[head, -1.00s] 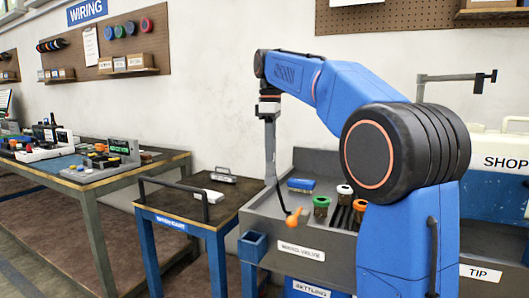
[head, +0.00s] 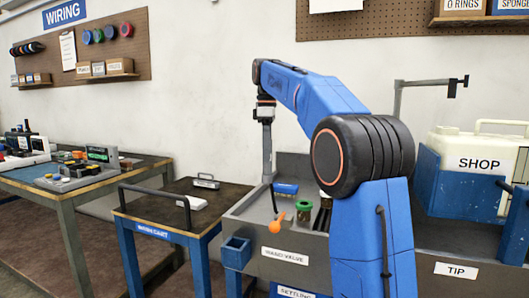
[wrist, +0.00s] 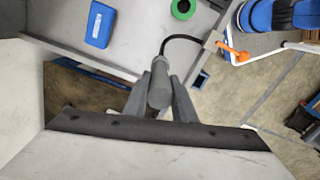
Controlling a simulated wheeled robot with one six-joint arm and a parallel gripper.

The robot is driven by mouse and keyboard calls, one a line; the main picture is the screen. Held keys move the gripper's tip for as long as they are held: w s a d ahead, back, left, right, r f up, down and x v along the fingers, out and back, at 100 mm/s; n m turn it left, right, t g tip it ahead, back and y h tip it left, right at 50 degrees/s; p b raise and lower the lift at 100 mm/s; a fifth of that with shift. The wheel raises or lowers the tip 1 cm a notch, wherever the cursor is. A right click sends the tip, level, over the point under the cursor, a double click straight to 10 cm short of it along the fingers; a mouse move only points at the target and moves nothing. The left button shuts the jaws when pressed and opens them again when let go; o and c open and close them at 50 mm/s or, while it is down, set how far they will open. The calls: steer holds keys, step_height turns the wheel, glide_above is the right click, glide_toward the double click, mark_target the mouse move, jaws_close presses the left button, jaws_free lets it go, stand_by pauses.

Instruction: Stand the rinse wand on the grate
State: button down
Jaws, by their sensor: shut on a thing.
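My gripper (head: 267,126) points down over the back left of the grey sink bench. It is shut on the grey rinse wand (head: 267,160), which hangs roughly upright below it. In the wrist view the wand (wrist: 158,88) sits between the two grey fingers (wrist: 160,102). A black hose (wrist: 180,38) curves right from near the wand. The dark slotted grate (head: 321,216) lies in the bench to the right of the wand, partly hidden by my arm. The wand is apart from the grate.
A green-lidded jar (head: 304,207) stands beside the grate. A blue block (head: 286,188) lies at the bench back. A cart (head: 165,225) stands left; a white SHOP tank (head: 480,163) stands right.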

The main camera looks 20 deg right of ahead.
mark_target(267, 182)
stand_by(0.3)
steer(key=shift+f, duration=5.3)
steer(key=shift+f, duration=0.4)
steer(key=c, duration=1.4)
jaws_free()
